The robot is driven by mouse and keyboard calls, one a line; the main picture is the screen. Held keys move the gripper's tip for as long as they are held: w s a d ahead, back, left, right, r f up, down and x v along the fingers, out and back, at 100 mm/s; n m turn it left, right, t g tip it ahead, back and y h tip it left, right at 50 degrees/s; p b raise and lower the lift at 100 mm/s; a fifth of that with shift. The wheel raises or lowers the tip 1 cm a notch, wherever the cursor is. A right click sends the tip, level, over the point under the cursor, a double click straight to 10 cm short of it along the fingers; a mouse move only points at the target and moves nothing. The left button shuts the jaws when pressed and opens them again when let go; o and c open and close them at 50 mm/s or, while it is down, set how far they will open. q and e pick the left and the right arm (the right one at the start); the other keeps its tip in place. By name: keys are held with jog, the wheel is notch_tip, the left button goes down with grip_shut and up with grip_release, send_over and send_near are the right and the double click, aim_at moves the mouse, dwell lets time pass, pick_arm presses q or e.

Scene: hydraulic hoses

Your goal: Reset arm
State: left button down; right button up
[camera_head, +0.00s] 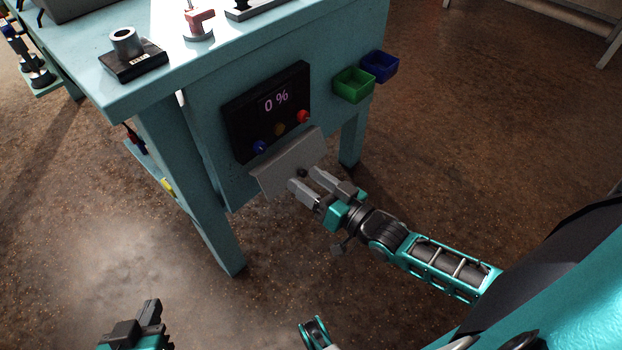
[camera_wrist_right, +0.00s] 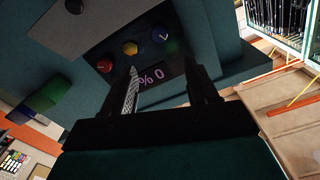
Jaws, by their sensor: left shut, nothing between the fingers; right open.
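My right gripper (camera_head: 305,178) is open and empty in the head view, in front of a tilted grey plate below the control panel (camera_head: 240,108). The panel is black, reads "0 %" and carries a blue, a yellow and a red knob. In the right wrist view the panel's display (camera_wrist_right: 160,78) appears upside down beyond my two spread fingers, with nothing between them. My left gripper (camera_head: 148,312) is shut and empty at the bottom left of the head view, over the floor and away from the bench.
The teal workbench (camera_head: 240,50) carries a black block with a metal ring (camera_head: 126,40) and a red clamp-like part (camera_head: 199,24). A green bin (camera_head: 354,86) and a blue bin (camera_head: 380,66) hang on its side.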

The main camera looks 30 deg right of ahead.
dwell(0.5)
jog(key=s+a+f+n+g+h, duration=0.25)
jog(key=s+a+g, duration=0.35)
jog(key=s, duration=0.3)
pick_arm(q)
jog(key=s+a+r+y+p, duration=0.1)
jog(key=a+r+p, duration=0.2)
jog(key=r+p, duration=0.6)
jog(key=p, duration=0.4)
jog(key=shift+s, duration=0.25)
pick_arm(e)
jog(key=s+d+r+h, duration=0.1)
jog(key=s+d+r, duration=0.1)
jog(key=r, duration=0.7)
jog(key=shift+s+d+r+h, duration=0.15)
jog(key=shift+s+d+h, duration=0.2)
jog(key=shift+d, duration=0.3)
pick_arm(q)
jog(key=shift+d, duration=0.1)
jog(key=shift+w+r, duration=0.1)
jog(key=shift+w, duration=0.05)
pick_arm(e)
jog(key=shift+c, duration=0.4)
